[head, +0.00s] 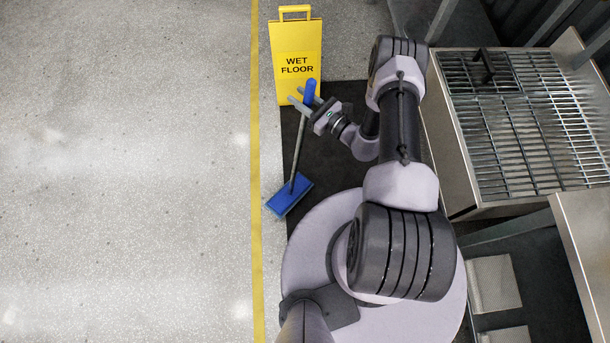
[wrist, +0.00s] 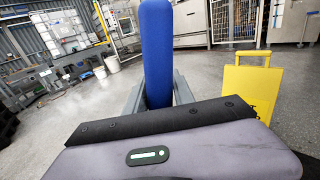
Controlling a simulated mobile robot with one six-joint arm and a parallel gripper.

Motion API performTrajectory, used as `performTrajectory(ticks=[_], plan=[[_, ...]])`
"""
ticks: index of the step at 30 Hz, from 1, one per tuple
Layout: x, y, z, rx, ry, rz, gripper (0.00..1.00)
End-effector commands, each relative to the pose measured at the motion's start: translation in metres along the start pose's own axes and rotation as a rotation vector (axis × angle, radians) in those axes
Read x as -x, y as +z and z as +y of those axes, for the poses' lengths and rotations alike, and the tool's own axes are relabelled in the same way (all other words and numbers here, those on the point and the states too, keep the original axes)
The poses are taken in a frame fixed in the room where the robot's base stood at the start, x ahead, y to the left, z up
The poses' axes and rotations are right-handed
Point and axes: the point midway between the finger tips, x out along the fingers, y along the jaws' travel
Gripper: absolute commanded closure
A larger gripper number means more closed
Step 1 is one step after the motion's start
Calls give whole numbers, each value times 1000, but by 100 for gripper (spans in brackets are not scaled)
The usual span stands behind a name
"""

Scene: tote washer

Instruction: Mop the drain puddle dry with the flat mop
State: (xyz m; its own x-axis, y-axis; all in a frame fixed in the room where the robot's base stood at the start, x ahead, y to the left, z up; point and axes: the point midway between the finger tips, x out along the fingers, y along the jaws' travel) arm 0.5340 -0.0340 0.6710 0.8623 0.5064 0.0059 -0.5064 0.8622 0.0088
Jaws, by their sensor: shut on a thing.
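The flat mop has a blue grip (head: 311,90), a thin grey pole and a flat blue head (head: 289,197). My gripper (head: 301,99) is shut on the mop's handle near the top. In the wrist view the blue grip (wrist: 157,50) stands upright between the grey fingers (wrist: 158,95). The pole slants down to the head, which appears low at the floor, just right of the yellow line and over the dark mat's left edge; I cannot tell whether it touches. I cannot make out a clear puddle or drain; pale patches on the floor may be reflections.
A yellow wet floor sign (head: 296,60) stands just beyond the gripper, and at right in the wrist view (wrist: 246,92). A yellow line (head: 256,250) runs along the floor. Left of it the speckled floor (head: 120,200) is clear. A metal rack conveyor (head: 453,150) stands right of my arm.

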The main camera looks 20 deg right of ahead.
Motion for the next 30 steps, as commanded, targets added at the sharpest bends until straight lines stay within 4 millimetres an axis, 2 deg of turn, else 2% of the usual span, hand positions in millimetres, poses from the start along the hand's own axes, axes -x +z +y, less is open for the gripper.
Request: performTrajectory(ticks=[2,15,18,30], plan=[[1,-7,-12,4,-1,4,100],[1,-2,-84,11,-1,2,100],[1,-1,-95,12,0,2,100],[1,-1,-98,10,1,2,100]])
